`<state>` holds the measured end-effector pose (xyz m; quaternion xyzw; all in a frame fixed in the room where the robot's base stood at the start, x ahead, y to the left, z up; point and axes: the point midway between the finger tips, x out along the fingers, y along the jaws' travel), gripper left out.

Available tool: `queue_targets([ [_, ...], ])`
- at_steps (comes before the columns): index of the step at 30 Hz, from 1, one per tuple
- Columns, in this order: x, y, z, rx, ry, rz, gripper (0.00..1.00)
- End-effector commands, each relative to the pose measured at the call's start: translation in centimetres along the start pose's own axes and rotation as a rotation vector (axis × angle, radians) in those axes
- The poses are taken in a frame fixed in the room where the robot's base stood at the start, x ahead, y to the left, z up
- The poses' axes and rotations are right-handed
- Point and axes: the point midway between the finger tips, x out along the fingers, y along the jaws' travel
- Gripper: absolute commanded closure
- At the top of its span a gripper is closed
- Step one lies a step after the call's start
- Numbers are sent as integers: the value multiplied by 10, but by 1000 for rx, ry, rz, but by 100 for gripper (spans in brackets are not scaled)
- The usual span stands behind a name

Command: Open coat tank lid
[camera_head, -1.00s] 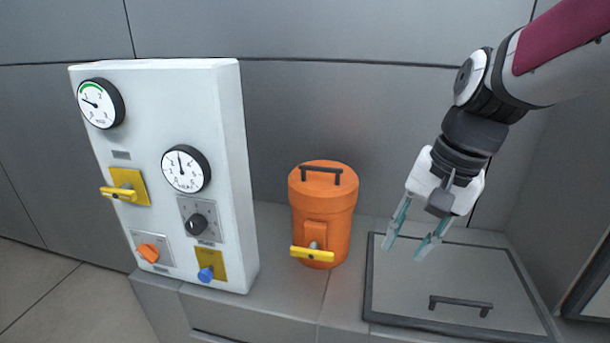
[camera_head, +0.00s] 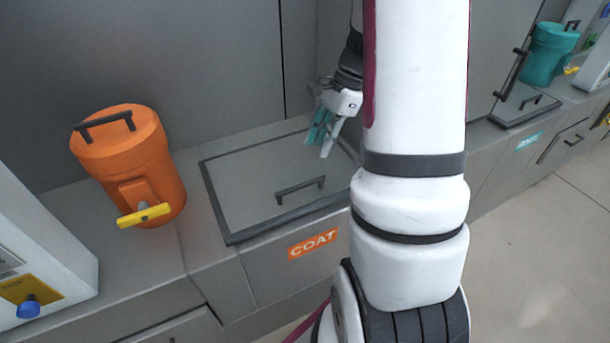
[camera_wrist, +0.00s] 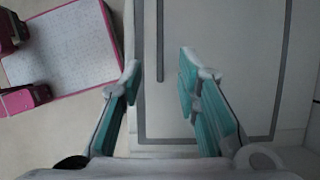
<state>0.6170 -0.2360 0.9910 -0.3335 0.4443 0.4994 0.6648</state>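The coat tank lid (camera_head: 250,170) is a flat grey panel with a dark frame, lying shut in the counter top above an orange COAT label (camera_head: 312,244). Its dark bar handle (camera_head: 300,189) lies near the front edge. My gripper (camera_head: 320,145) is above the lid's back right part, its teal fingers apart and pointing down. In the wrist view the open fingers (camera_wrist: 158,90) have nothing between them. The handle (camera_wrist: 160,45) shows there as a dark bar beyond the fingertips, apart from them. My arm hides the lid's right end in the head view.
An orange canister (camera_head: 130,165) with a yellow valve stands left of the lid. A white panel (camera_head: 35,245) is at far left. A teal canister (camera_head: 550,55) and another dark-framed lid (camera_head: 515,105) are at the right.

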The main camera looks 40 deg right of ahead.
Motion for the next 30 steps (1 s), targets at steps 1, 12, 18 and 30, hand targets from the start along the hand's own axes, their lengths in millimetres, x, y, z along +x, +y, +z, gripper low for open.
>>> queue_targets([
  [1,12,1,0,1,-3,5,70],
  [12,82,1,0,-1,-2,4,70],
  [18,104,1,0,-2,-1,2,70],
  [30,110,0,1,-2,0,0,70],
])
